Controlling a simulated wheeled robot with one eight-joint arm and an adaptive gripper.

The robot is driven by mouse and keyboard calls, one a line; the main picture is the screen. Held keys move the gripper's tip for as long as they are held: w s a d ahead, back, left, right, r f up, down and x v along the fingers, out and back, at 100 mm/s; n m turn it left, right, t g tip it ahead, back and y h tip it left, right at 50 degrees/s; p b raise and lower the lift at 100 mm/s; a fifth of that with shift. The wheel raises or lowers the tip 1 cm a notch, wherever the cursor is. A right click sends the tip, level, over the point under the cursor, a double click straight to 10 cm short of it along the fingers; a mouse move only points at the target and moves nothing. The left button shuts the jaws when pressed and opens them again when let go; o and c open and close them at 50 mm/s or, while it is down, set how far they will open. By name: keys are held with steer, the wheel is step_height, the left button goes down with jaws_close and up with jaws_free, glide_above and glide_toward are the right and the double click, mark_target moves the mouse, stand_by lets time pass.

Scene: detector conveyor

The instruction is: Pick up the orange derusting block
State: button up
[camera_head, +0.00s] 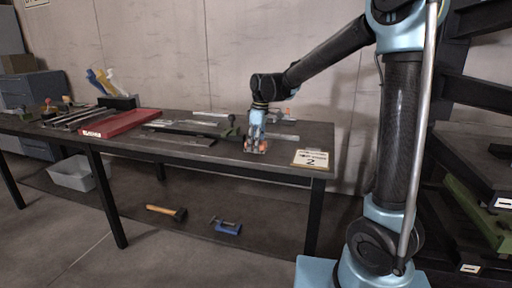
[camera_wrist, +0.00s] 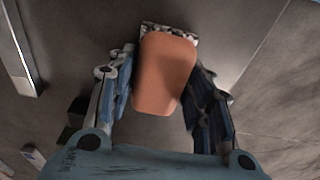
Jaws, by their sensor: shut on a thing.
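The orange derusting block (camera_wrist: 163,75) is a rounded orange block between the two fingers of my gripper (camera_wrist: 165,85) in the wrist view. My gripper is shut on it, with a finger on each side. In the head view my gripper (camera_head: 256,146) points down at the right part of the dark workbench (camera_head: 210,152). A little orange of the block shows at the fingertips there, at or close to the bench top. Most of the block is hidden by the fingers in that view, and I cannot tell whether it touches the bench.
A red case (camera_head: 120,123) lies farther left. A hammer (camera_head: 167,211) and a blue clamp (camera_head: 226,225) lie beneath the bench.

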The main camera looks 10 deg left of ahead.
step_height(320, 180, up, 10)
steer(key=shift+r, duration=0.2)
stand_by(0.3)
steer(key=o, duration=0.5)
steer(key=c, duration=0.3)
